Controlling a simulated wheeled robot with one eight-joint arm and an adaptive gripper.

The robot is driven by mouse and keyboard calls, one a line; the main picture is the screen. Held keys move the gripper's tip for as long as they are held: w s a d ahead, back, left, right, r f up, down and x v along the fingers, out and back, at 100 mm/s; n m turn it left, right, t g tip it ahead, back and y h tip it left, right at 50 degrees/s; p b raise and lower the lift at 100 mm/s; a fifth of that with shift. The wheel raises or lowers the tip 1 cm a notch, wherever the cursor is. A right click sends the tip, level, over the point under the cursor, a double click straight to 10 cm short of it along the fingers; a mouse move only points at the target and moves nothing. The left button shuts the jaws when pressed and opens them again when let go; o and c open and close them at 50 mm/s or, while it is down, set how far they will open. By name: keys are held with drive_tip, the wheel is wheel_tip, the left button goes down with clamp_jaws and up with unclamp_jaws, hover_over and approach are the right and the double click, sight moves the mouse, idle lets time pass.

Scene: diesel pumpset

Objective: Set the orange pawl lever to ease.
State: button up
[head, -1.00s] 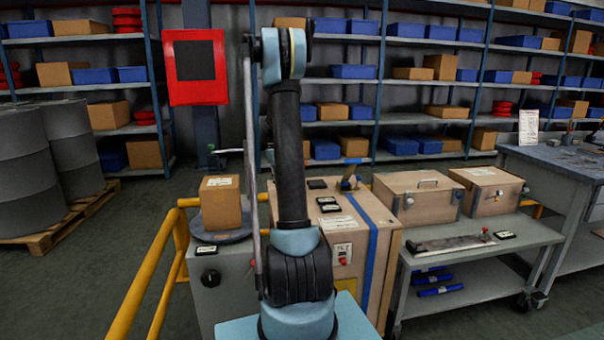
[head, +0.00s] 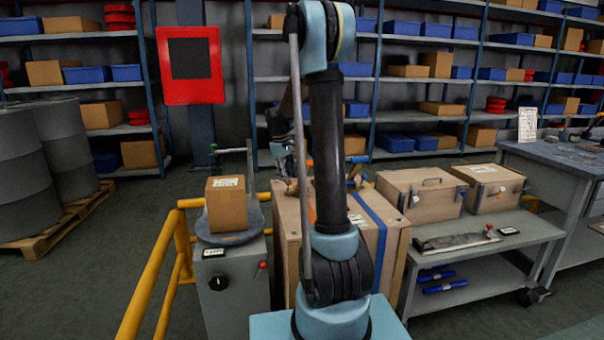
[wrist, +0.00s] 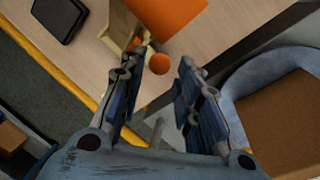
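In the wrist view an orange ball (wrist: 159,63) sits just beyond and between my fingertips, with a larger orange piece (wrist: 168,12) above it, cut off by the picture edge. I cannot tell which of these belongs to the pawl lever, nor its setting. Both show over a pale wooden top beside a small tan block. My gripper (wrist: 160,72) is open and empty, its two fingers apart on either side of the ball. In the head view my gripper (head: 286,158) is small and dark above the wooden case (head: 288,215), partly hidden by my arm.
A cardboard box (head: 226,203) stands on a round plate atop a grey cabinet (head: 232,285) left of the case. A yellow rail (head: 150,285) runs at the left. Two wooden boxes (head: 418,195) stand on a grey cart at the right.

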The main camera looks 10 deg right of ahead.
wheel_tip(320, 180, up, 12)
drive_tip(key=s+a, duration=0.1)
drive_tip(key=a, duration=0.1)
drive_tip(key=s+d+f+m, duration=0.1)
drive_tip(key=s, duration=1)
drive_tip(key=s+d+f+m+y, duration=0.1)
drive_tip(key=s+m, duration=0.1)
drive_tip(key=s, duration=0.9)
drive_tip(key=shift+s+d+f, duration=0.25)
drive_tip(key=shift+s+d, duration=0.1)
drive_tip(key=shift+s, duration=0.05)
